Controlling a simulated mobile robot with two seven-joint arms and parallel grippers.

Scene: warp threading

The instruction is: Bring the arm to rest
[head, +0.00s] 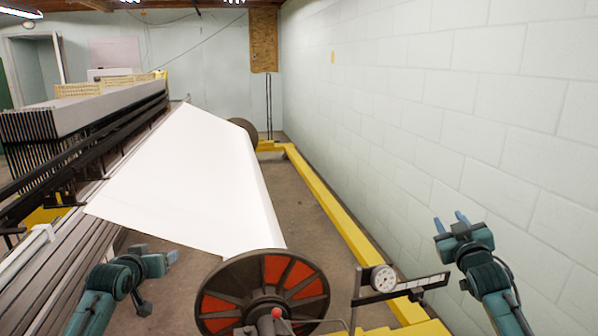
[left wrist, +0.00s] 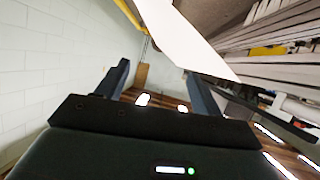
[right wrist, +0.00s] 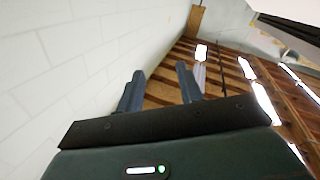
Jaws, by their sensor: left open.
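My right gripper (head: 451,222) is raised at the right in the head view, in front of the block wall. Its two fingers stand apart with nothing between them; they also show apart and empty in the right wrist view (right wrist: 160,88). My left gripper (head: 172,260) is at the lower left in the head view, in front of the white warp sheet (head: 190,180). In the left wrist view its fingers (left wrist: 158,82) are wide apart and empty. Neither gripper touches anything that I can see.
A warp beam with a red and black flange (head: 225,302) stands at the bottom middle, beside a dial gauge (head: 383,278) on a bar. A yellow rail (head: 325,195) runs along the floor near the white block wall (head: 420,120). Loom frames (head: 100,110) fill the left.

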